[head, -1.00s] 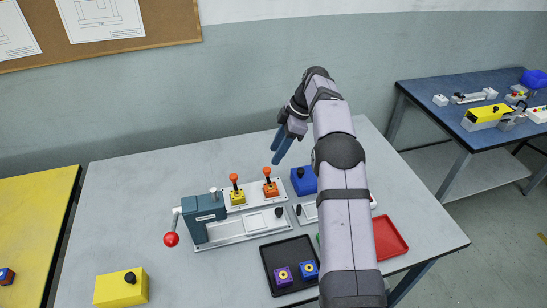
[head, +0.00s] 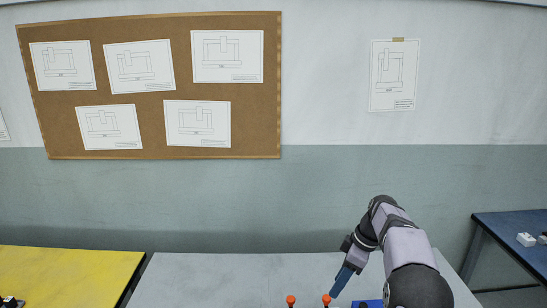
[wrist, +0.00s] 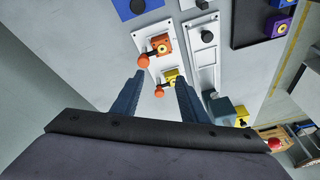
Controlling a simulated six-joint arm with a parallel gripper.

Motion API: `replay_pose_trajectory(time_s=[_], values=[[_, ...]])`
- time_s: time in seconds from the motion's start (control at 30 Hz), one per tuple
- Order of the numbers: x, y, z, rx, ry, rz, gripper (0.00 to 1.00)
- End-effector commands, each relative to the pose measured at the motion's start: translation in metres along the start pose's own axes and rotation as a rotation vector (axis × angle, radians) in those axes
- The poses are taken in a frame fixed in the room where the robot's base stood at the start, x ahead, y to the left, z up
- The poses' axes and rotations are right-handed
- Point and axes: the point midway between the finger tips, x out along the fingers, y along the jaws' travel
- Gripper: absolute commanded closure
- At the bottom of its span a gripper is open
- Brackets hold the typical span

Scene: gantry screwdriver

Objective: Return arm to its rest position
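My gripper (head: 341,283) shows low in the head view, pointing down above the grey table (head: 230,275). In the wrist view its two dark blue fingers (wrist: 160,76) are apart, with nothing held between them. Beyond the fingertips, an orange block with an orange-knobbed lever (wrist: 161,43) and a yellow block with a similar lever (wrist: 170,76) stand on a pale fixture plate. The fingers look clear of both. In the head view only the orange knobs (head: 326,299) show, at the bottom edge.
The wrist view shows a teal block (wrist: 222,108), a red ball handle (wrist: 274,144), a blue block (wrist: 135,6) and a dark tray (wrist: 248,40) with purple blocks. A yellow table (head: 70,275) stands left and a blue table (head: 510,230) right. A cork board (head: 150,90) hangs behind.

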Motion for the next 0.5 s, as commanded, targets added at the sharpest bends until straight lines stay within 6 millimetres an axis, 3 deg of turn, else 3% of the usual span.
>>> replay_pose_trajectory(time_s=[0.03, 0.27, 0.5], values=[[-0.009, -0.013, -0.002, 0.054, -0.018, 0.003, 0.6], [-0.02, -0.075, 0.006, 0.344, -0.1, 0.039, 0.6], [-0.025, -0.151, 0.029, 0.62, -0.169, 0.101, 0.6]])
